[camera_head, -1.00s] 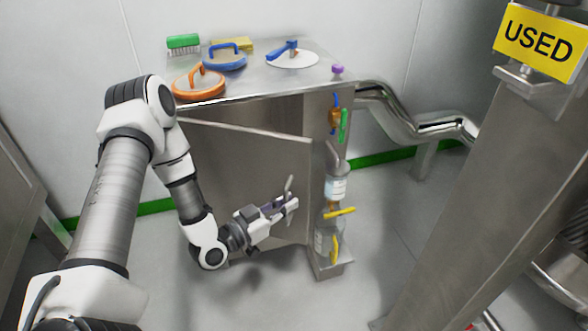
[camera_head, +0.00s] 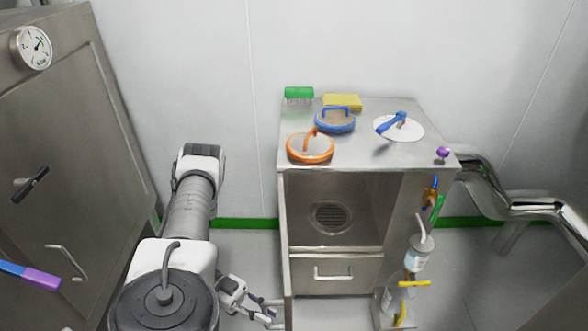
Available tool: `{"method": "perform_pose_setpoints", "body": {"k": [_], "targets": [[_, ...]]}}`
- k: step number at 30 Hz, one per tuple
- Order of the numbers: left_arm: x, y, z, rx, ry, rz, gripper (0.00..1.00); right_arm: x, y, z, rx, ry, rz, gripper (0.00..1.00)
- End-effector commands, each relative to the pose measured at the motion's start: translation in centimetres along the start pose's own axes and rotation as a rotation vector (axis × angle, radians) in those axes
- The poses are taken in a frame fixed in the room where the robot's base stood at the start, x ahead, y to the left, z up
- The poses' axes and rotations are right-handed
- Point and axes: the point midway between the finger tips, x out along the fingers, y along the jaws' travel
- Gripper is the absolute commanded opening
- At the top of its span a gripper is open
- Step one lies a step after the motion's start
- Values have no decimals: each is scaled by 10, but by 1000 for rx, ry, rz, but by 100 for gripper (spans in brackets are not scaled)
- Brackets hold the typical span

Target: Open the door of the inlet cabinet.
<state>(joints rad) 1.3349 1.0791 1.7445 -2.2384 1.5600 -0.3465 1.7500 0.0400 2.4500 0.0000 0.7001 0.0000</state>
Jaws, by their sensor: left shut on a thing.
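The inlet cabinet (camera_head: 366,148) is a steel box standing in the middle of the view. Its door (camera_head: 284,245) stands wide open, swung out on the left side and seen almost edge-on. The inside is exposed, with a round grille (camera_head: 331,216) and a drawer front with a handle (camera_head: 334,273) below. My left gripper (camera_head: 268,313) is low, beside the outer face of the door, shut on the door handle. The handle is mostly hidden by the fingers. My right gripper is not in view.
Bottles (camera_head: 418,255) hang on the right side. Another steel cabinet (camera_head: 70,130) stands left.

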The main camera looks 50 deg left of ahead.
Motion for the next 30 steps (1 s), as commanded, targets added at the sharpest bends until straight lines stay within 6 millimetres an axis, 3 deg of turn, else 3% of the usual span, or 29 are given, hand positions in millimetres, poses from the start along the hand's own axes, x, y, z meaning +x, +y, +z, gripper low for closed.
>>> {"method": "perform_pose_setpoints", "body": {"k": [3, 9, 23, 24, 26, 30], "targets": [[-18, 8, 0, -2, -5, 2, 0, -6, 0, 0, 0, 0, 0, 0], [-35, 14, 1, -3, -3, 1, 0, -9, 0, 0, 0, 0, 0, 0], [-40, 15, 2, -1, -3, -1, 0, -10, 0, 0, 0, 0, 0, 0], [-40, 15, 2, -1, -4, -1, 16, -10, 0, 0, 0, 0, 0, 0], [-40, 15, 2, -1, -3, -1, 38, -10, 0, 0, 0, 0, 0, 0], [-40, 15, 2, 0, -2, -2, 39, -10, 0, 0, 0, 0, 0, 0]]}}
